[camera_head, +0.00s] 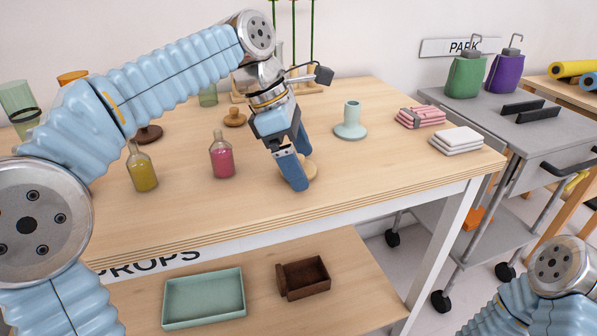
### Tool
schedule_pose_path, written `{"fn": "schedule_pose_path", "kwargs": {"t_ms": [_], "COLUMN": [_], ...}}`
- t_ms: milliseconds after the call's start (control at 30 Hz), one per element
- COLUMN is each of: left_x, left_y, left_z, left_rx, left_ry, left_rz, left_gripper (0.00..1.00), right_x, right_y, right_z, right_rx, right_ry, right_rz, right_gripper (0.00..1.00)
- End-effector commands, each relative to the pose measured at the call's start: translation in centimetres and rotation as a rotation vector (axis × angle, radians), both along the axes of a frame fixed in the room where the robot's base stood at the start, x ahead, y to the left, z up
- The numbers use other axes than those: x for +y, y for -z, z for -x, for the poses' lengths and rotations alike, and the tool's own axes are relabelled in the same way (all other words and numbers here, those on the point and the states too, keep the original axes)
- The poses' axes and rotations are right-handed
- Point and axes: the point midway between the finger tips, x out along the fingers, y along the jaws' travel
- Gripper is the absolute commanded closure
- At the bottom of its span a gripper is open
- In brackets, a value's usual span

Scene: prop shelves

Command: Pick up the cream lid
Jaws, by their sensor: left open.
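A round, pale tan-cream piece (311,170) lies on the wooden tabletop and looks like the cream lid. It is partly hidden behind the blue fingers of my left gripper (297,170). The left gripper reaches down from above, open, with its fingers at the lid's near left side. I cannot tell whether they touch it or stand around it. My right gripper is out of the picture; only part of my right arm shows at bottom right.
A pink bottle (221,157) and a yellow bottle (142,170) stand left of the gripper. A mint candle holder (350,122) is to the right, with pink folded cloths (420,117) and white ones (457,140) beyond. A brown wooden knobbed piece (235,117) sits behind.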

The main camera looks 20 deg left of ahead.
Motion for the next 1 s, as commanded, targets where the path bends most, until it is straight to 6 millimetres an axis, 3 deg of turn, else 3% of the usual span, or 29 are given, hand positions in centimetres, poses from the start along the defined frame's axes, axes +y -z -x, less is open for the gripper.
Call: {"fn": "schedule_pose_path", "kwargs": {"t_ms": [233,633,1000], "left_x": [-0.1,-0.1,-0.1], "left_y": [0.2,0.2,-0.8], "left_z": [0.0,0.0,0.0], "left_rx": [-0.001,-0.001,-0.001], "left_ry": [0.000,0.000,0.001], "left_rz": [0.000,0.000,0.001], "left_gripper": [0.04,0.63,0.63], "right_x": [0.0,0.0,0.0], "right_y": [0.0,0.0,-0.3], "right_z": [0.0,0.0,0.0], "right_rx": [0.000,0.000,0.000], "right_ry": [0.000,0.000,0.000], "right_rz": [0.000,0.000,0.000], "right_gripper": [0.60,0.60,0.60]}}
